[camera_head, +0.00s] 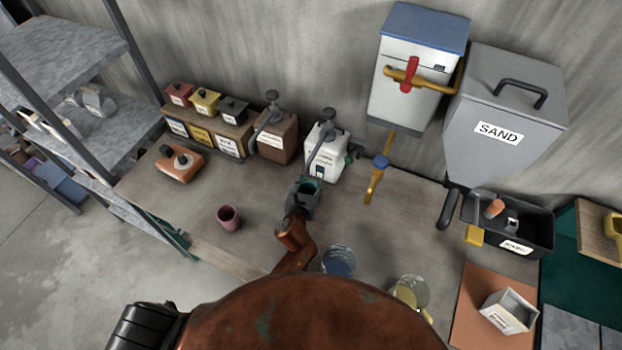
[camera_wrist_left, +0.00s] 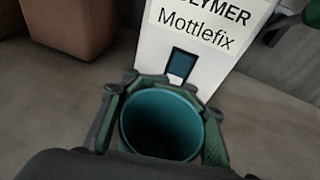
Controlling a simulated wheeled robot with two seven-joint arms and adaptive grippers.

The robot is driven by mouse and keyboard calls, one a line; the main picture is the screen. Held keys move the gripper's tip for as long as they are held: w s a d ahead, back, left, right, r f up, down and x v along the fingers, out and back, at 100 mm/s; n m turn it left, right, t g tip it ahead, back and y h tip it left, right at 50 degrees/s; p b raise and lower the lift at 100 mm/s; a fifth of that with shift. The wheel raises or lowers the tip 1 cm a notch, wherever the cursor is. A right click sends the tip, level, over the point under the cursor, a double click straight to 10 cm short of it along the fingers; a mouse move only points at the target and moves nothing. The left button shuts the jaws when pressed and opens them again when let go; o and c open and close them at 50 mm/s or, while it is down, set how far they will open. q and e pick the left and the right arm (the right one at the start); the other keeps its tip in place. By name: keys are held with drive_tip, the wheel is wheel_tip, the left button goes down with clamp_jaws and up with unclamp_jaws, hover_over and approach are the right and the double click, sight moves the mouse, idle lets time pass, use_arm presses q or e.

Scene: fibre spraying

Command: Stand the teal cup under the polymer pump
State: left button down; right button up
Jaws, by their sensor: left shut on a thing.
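The teal cup (camera_head: 308,188) is between the fingers of my left gripper (camera_head: 303,200), which is shut on it. In the left wrist view the cup (camera_wrist_left: 160,128) shows its open, empty-looking mouth, with a green-padded finger at each side. The white polymer pump (camera_head: 324,160) stands just behind the cup; its label reads "Mottlefix" in the left wrist view (camera_wrist_left: 205,35). In the head view the pump's grey spout reaches down towards the cup. I cannot tell whether the cup's base touches the bench. My right gripper is not in view.
A brown pump box (camera_head: 276,138) stands left of the white one. A mauve cup (camera_head: 229,218) and an orange device (camera_head: 179,164) are on the bench's left. Clear containers (camera_head: 339,262) stand near the front.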

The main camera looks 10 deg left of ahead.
use_arm(q)
drive_tip(key=c, duration=2.2)
unclamp_jaws()
drive_tip(key=shift+f, duration=0.15)
drive_tip(key=o, duration=1)
drive_tip(key=shift+r, duration=0.25)
drive_tip(key=p+v, duration=0.1)
drive_tip(key=v, duration=1.1)
drive_tip(key=shift+s+f, duration=0.1)
